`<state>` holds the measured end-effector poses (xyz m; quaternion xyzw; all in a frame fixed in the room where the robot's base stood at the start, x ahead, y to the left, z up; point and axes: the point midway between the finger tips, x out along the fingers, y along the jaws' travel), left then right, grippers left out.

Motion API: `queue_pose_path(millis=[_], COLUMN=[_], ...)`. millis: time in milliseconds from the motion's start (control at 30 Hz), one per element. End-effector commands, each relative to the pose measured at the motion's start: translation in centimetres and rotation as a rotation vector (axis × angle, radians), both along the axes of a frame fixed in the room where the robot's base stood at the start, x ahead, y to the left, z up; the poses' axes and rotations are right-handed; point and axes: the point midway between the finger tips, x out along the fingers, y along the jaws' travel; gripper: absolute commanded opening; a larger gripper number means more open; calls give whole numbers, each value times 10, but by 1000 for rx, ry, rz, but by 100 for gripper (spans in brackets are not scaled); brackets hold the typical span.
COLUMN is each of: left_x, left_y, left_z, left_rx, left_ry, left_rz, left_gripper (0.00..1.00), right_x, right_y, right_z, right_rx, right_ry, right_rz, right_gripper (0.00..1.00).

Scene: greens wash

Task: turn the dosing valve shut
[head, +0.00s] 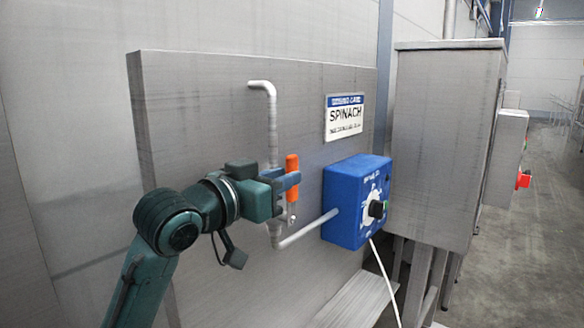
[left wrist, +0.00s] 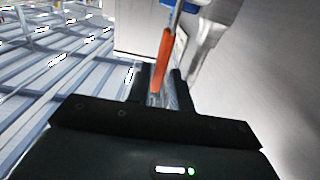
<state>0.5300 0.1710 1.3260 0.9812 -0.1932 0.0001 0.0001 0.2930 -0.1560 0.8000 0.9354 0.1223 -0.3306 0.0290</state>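The valve's orange lever (head: 292,165) stands about upright in the head view, beside the vertical grey pipe, with a bare metal end (head: 291,212) below. My left gripper (head: 286,184) is at the lever, one finger crossing in front of its middle. In the left wrist view the orange lever (left wrist: 164,58) runs between the two fingers of my left gripper (left wrist: 162,82). The gap around it is narrow, and I cannot tell whether the fingers press on it. The valve body is largely hidden behind the gripper. My right gripper is not in view.
A blue box (head: 345,225) with a dial sits right of the valve, joined by a grey pipe (head: 307,230). A SPINACH sign (head: 344,117) hangs above on the steel panel (head: 200,110). A steel cabinet (head: 440,140) with a red knob (head: 523,180) stands further right. A white cable (head: 384,275) hangs below the box.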

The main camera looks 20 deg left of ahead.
Motion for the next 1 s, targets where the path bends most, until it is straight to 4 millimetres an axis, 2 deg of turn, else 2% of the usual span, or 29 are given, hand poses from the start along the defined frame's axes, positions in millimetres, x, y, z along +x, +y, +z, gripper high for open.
queue_pose_path(millis=[100, 200, 567, 833, 1000], left_x=[16, 24, 30, 29, 29], left_y=[-7, -11, -13, -12, -12], left_z=[2, 1, 0, 0, 0], left_rx=[-2, 0, 1, 0, 0], left_ry=[2, 1, 0, 0, 1], left_rz=[-1, -1, 0, 0, 0], left_gripper=[22, 22, 22, 1, 0], right_x=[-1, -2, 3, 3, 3], right_y=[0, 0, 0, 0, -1], right_z=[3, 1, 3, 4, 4], right_rx=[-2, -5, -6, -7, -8], right_ry=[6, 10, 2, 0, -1], right_rz=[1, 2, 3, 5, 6], right_gripper=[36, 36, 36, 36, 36])
